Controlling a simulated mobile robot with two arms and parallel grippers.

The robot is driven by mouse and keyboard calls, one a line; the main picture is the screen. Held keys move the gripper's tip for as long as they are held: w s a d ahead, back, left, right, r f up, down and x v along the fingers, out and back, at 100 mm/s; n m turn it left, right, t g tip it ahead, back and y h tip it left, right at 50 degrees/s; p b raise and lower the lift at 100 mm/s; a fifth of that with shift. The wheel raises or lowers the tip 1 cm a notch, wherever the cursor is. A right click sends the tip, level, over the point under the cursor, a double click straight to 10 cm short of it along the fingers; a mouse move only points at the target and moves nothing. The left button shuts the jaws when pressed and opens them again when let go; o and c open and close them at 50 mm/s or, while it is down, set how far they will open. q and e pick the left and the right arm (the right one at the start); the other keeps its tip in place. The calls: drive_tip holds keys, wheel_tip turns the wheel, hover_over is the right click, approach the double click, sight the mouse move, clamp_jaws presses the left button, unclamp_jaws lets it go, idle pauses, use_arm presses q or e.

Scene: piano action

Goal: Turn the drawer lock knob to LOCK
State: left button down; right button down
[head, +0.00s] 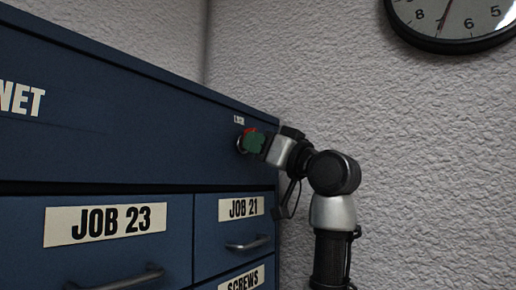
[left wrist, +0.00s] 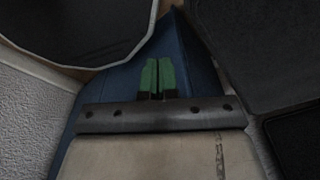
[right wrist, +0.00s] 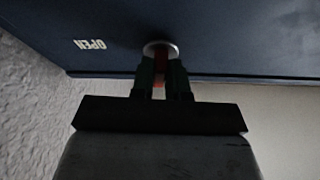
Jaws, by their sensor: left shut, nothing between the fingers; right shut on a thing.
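The drawer lock knob, with a red grip on a round silver plate, is on the blue cabinet's front near its upper right corner, mostly hidden behind my right gripper (head: 252,141) in the head view. In the right wrist view the knob (right wrist: 160,50) sits between the green fingers of my right gripper (right wrist: 161,70), which is shut on it. The word OPEN (right wrist: 90,44) shows to the left of the plate there. A small label (head: 239,120) above the knob is too small to read. My left gripper (left wrist: 156,75) is shut and empty in the left wrist view.
The blue cabinet (head: 120,120) fills the left of the head view, with drawers marked JOB 23 (head: 105,223) and JOB 21 (head: 241,208). Bar handles (head: 248,243) stick out below the knob. A textured wall (head: 420,150) and clock (head: 452,20) are at right.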

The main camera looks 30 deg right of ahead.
drive_tip(key=shift+d+r+n+y, duration=0.15)
drive_tip(key=shift+n+y, duration=0.25)
drive_tip(key=shift+n, duration=0.4)
drive_tip(key=shift+s+n, duration=0.1)
drive_tip(key=shift+n, duration=0.2)
drive_tip(key=c, duration=1.1)
unclamp_jaws()
drive_tip(key=shift+w, duration=0.2)
drive_tip(key=b+v, duration=0.5)
drive_tip(key=v, duration=0.6)
